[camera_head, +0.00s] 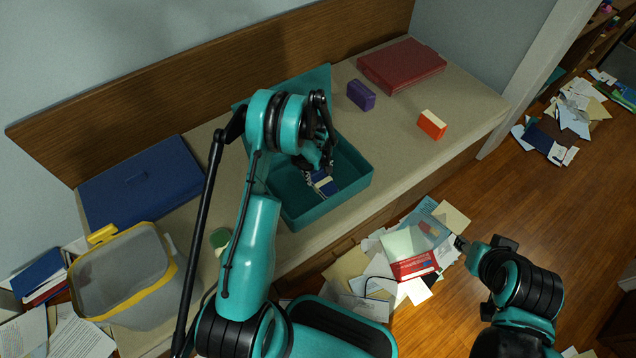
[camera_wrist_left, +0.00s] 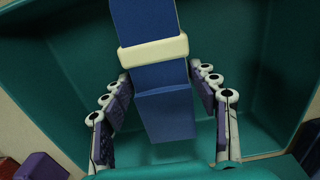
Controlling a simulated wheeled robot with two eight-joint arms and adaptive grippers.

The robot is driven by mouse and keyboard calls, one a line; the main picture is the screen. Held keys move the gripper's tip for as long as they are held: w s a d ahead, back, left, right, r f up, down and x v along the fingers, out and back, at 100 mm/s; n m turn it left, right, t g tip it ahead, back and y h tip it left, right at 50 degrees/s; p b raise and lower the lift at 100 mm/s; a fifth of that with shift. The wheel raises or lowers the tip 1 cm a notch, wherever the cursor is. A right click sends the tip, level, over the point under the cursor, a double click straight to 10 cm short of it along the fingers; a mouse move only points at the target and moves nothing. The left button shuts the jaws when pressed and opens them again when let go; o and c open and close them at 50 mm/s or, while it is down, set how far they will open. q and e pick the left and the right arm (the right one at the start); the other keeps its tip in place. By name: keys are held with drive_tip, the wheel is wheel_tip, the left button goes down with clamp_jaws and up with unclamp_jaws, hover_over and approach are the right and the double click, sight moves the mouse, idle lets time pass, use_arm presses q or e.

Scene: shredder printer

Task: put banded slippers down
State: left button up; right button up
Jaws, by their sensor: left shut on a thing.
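The banded slippers show as a blue block-like bundle (camera_wrist_left: 165,115) with a cream band around it, between the finger pads of my left gripper (camera_wrist_left: 160,88) in the wrist view. In the head view my left gripper (camera_head: 318,160) reaches down into an open teal box (camera_head: 345,187), shut on the bundle (camera_head: 324,184). The bundle is inside the box walls; whether it touches the floor of the box I cannot tell. My right gripper (camera_head: 470,247) is at the lower right, over the floor by scattered papers; its fingers are too small to read.
On the bench (camera_head: 405,150) are a purple block (camera_head: 361,95), an orange block (camera_head: 432,125), a red case (camera_head: 401,66) and a blue case (camera_head: 140,182). A grey bin with a yellow rim (camera_head: 125,275) stands at the left. Papers (camera_head: 395,260) litter the floor.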

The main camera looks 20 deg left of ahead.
sight(318, 181)
use_arm(q)
wheel_tip(318, 181, down, 4)
drive_tip(key=shift+f+b, duration=0.25)
drive_tip(key=shift+b, duration=0.5)
drive_tip(key=shift+r, duration=0.15)
drive_tip(key=o, duration=1.2)
drive_tip(key=shift+o, duration=0.2)
